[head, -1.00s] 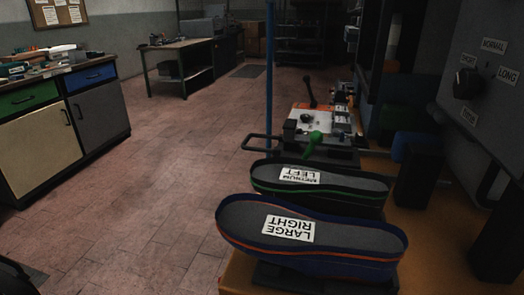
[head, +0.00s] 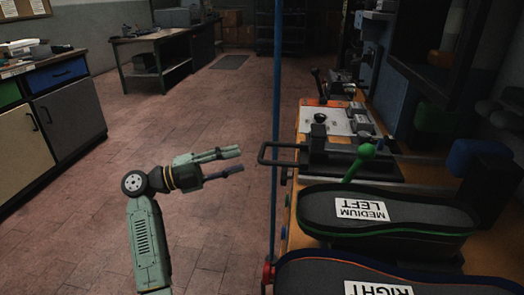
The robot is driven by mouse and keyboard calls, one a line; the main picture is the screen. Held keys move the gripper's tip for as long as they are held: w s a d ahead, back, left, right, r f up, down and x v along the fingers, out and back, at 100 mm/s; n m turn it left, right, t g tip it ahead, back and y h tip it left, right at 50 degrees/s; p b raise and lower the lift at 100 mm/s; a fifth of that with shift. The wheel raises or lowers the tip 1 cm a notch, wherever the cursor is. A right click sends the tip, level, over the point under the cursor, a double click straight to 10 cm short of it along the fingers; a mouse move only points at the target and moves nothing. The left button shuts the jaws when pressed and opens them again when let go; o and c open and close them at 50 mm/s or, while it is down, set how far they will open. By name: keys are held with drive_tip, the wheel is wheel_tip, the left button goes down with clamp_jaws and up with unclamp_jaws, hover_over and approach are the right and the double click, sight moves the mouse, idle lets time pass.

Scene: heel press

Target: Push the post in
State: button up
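My gripper (head: 240,160) is in the head view, left of the press bench, pointing right with its two fingers apart and nothing between them. A dark U-shaped bar handle (head: 267,153) sticks out from the bench's left side, a short way right of the fingertips in the picture. A green-knobbed lever (head: 366,152) stands behind the insoles. A thin blue upright pole (head: 277,75) rises at the bench's left edge. I cannot tell for sure which part is the post.
A grey insole marked MEDIUM LEFT (head: 385,212) and one marked RIGHT (head: 345,277) lie on the orange bench. A white plate with a black knob (head: 320,118) is farther back. Cabinets (head: 65,125) stand left, a worktable (head: 150,40) behind. The floor between is clear.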

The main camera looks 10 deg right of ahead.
sight(263, 150)
drive_tip(key=d, duration=0.2)
drive_tip(key=d+r+p, duration=0.1)
drive_tip(key=d, duration=0.2)
drive_tip(key=d+p, duration=0.1)
drive_tip(key=d, duration=0.2)
drive_tip(key=shift+d+r, duration=0.15)
drive_tip(key=shift+r, duration=0.1)
drive_tip(key=shift+c, duration=0.5)
clamp_jaws()
